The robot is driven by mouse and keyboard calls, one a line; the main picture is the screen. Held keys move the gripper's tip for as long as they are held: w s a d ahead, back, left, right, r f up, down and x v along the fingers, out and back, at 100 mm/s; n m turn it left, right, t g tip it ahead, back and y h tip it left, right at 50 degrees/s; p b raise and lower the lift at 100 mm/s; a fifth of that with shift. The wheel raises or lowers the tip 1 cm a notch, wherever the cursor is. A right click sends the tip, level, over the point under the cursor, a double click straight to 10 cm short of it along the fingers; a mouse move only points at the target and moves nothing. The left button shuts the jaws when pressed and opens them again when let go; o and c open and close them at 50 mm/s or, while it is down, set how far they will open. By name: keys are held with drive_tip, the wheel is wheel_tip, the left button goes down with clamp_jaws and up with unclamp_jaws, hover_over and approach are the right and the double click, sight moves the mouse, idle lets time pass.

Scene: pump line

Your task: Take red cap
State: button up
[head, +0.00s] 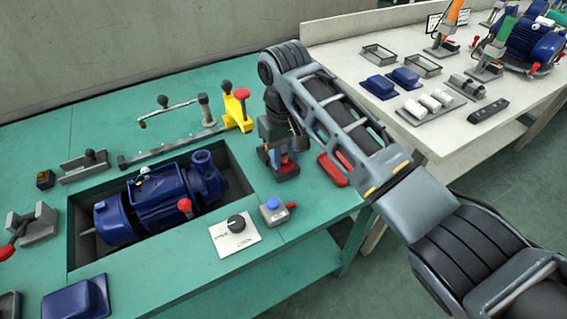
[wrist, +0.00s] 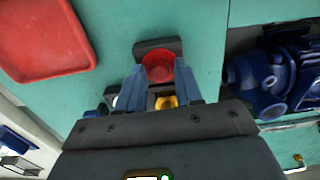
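The red cap (wrist: 159,66) is round and sits at a dark block on the green bench. In the wrist view it lies between the tips of my two fingers, with one finger at each side. My gripper (wrist: 159,78) points down at it, and I cannot tell whether the fingers press on the cap or stand just clear. In the head view my gripper (head: 281,158) is low over the bench, right of the blue pump. A bit of the red cap (head: 286,162) shows below it there; the rest is hidden by the gripper.
A red tray (head: 330,168) lies right of my gripper, partly behind my arm. The blue pump (head: 155,200) sits in a recess at left. A yellow stand with a red knob (head: 242,95) is behind. A blue-button box (head: 273,208) and dial plate (head: 233,238) are in front.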

sight(285, 160)
drive_tip(key=shift+p, duration=0.5)
drive_tip(key=shift+c, duration=0.3)
clamp_jaws()
drive_tip(key=shift+r+p, duration=0.7)
drive_tip(key=shift+p, duration=0.15)
idle(0.8)
drive_tip(key=shift+r+p, duration=2.2)
drive_tip(key=shift+p, duration=0.15)
drive_tip(key=shift+d, duration=0.1)
